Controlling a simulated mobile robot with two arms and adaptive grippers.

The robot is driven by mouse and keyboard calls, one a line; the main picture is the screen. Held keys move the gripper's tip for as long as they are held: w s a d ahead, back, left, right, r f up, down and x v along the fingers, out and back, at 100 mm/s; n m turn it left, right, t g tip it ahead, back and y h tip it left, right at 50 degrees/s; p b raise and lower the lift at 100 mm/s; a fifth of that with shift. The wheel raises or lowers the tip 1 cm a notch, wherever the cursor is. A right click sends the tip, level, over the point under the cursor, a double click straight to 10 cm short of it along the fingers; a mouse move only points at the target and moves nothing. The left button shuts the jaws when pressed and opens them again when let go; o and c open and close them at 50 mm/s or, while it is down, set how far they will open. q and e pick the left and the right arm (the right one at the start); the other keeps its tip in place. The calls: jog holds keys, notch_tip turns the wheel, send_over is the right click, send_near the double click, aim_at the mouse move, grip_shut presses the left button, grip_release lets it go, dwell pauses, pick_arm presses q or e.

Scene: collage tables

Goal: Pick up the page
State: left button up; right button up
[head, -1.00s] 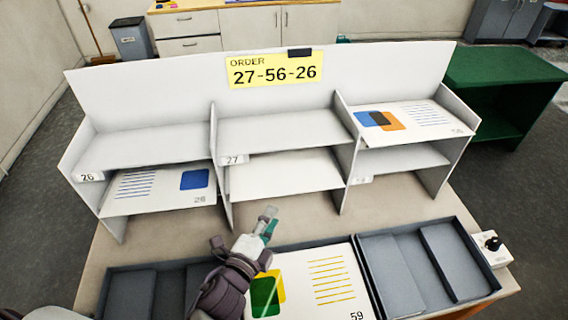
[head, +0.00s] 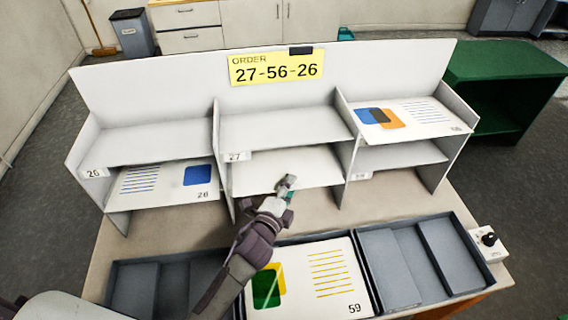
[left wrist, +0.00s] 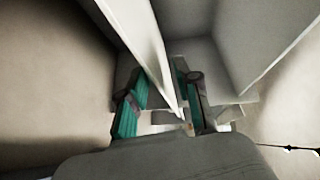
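A white page marked 26 with a blue square (head: 185,182) lies in the lower left slot. A page with blue and orange shapes (head: 405,117) lies in the upper right slot. Page 59 (head: 325,285) lies in the middle tray. The lower middle slot, below label 27, holds a plain white sheet or board (head: 262,172); I cannot tell which. My left gripper (head: 287,184) is at its front edge. In the left wrist view the gripper (left wrist: 163,100) is open, with a thin pale edge between its fingers; contact is unclear. My right gripper is out of view.
The order sign (head: 275,68) reads 27-56-26. Slot dividers (head: 349,172) stand on both sides of the middle slot. Grey trays (head: 390,270) line the table front. A control box with a black knob (head: 488,243) sits at the right. Bare table shows below the slots.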

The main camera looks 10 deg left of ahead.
pick_arm(q)
jog(key=shift+s, duration=0.1)
jog(key=shift+c, duration=1.3)
grip_shut()
jog(key=shift+r, duration=0.1)
